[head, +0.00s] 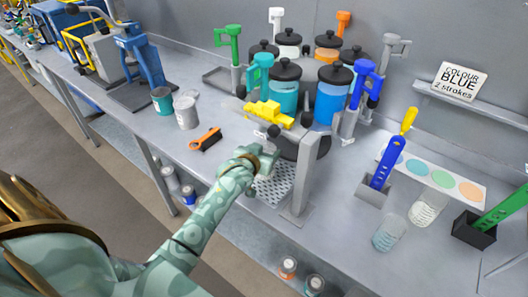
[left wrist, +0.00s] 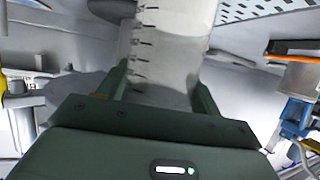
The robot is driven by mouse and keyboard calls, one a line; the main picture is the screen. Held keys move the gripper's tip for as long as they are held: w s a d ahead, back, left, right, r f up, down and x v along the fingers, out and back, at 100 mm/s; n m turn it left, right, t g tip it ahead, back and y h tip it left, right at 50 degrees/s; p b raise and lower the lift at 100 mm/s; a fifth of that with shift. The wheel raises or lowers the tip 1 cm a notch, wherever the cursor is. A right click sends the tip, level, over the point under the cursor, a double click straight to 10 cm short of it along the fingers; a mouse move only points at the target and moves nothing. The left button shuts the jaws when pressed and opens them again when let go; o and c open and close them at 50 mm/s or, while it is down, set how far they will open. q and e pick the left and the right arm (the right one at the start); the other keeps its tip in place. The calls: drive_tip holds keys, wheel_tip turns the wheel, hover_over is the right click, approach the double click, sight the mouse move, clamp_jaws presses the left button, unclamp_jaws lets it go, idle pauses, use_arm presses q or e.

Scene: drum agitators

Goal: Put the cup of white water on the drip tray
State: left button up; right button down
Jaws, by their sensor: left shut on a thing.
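My left gripper (head: 264,160) is at the drip tray's left-back edge, under the front of the dispenser. In the left wrist view, its two green fingers (left wrist: 160,92) are shut on either side of a clear graduated cup (left wrist: 172,45) with a pale, whitish look. In the head view the gripper mostly hides this cup. The perforated drip tray (head: 275,188) lies on the bench beside the gripper, and its holes show at the top right of the left wrist view (left wrist: 262,9). I cannot tell whether the cup touches the tray. My right gripper is not in view.
The dispenser's grey post (head: 302,180) stands right of the tray, with a yellow part (head: 269,114) above. Two clear beakers (head: 427,208) (head: 389,235) stand to the right. An orange-handled brush (head: 206,139) and paint cans (head: 186,112) lie left. A sign (head: 459,82) reads COLOUR BLUE 2 strokes.

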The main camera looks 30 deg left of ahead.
use_arm(q)
drive_tip(key=o, duration=1.4)
drive_tip(key=shift+r, duration=0.1)
drive_tip(key=p+v, duration=0.2)
drive_tip(key=v, duration=1)
drive_tip(key=shift+p, duration=0.35)
